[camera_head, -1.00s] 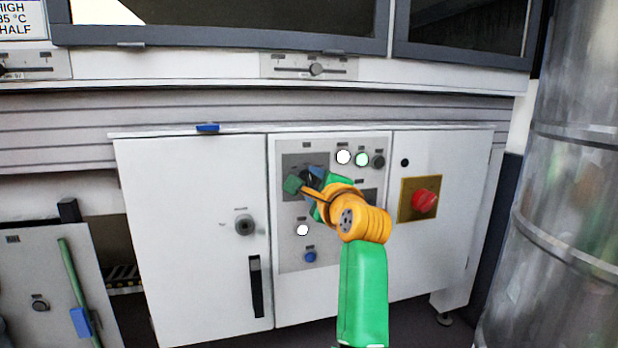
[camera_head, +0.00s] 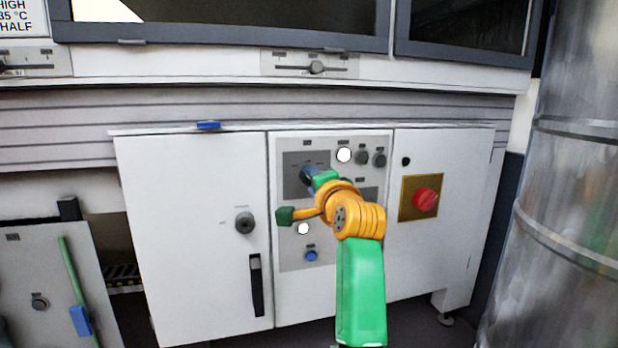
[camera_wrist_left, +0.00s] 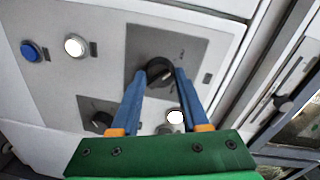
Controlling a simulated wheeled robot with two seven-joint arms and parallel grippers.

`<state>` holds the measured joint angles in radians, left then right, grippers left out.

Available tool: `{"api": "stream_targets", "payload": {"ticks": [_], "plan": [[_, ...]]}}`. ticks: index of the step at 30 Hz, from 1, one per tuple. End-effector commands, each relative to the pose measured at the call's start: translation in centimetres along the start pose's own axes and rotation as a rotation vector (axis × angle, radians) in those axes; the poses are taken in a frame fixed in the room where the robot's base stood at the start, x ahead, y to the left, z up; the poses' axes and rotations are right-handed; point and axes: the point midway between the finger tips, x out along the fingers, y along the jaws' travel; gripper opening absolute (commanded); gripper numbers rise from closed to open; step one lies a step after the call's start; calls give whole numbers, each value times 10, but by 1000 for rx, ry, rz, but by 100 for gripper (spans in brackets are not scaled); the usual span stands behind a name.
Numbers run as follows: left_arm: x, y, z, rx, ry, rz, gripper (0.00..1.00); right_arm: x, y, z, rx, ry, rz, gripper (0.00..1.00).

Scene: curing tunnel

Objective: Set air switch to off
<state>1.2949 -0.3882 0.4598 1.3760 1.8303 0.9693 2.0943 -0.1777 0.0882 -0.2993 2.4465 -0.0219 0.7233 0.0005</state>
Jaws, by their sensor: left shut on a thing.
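The air switch appears to be the black rotary knob (camera_head: 306,176) on the upper dark grey plate of the control panel; its lettering is too small to read. My left gripper (camera_head: 313,177) reaches it from the front and is shut on it, with the wrist turned. In the left wrist view the blue fingertips (camera_wrist_left: 166,72) stand on both sides of the knob (camera_wrist_left: 158,66). A pale mark shows on the knob, but the fingers hide part of it. My right gripper is not in view.
Above right of the knob are a lit white lamp (camera_head: 344,155) and two dark round fittings. Below are another white lamp (camera_head: 303,229) and a blue button (camera_head: 310,255). A red knob on a yellow plate (camera_head: 425,200) is to the right. A metal cylinder (camera_head: 560,200) stands far right.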

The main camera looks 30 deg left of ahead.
Motion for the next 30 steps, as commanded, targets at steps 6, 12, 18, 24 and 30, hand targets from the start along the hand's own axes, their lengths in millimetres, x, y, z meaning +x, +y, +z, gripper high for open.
{"api": "stream_targets", "payload": {"ticks": [6,12,18,24,30], "plan": [[0,-4,1,-24,0,-10,0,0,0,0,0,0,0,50],[0,-4,1,-26,1,-11,0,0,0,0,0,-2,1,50],[0,-5,0,-25,1,-11,61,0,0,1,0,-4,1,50],[0,-3,0,-23,2,-6,74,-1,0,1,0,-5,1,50],[-5,-2,1,-21,-1,-5,74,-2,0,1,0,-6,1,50]]}}
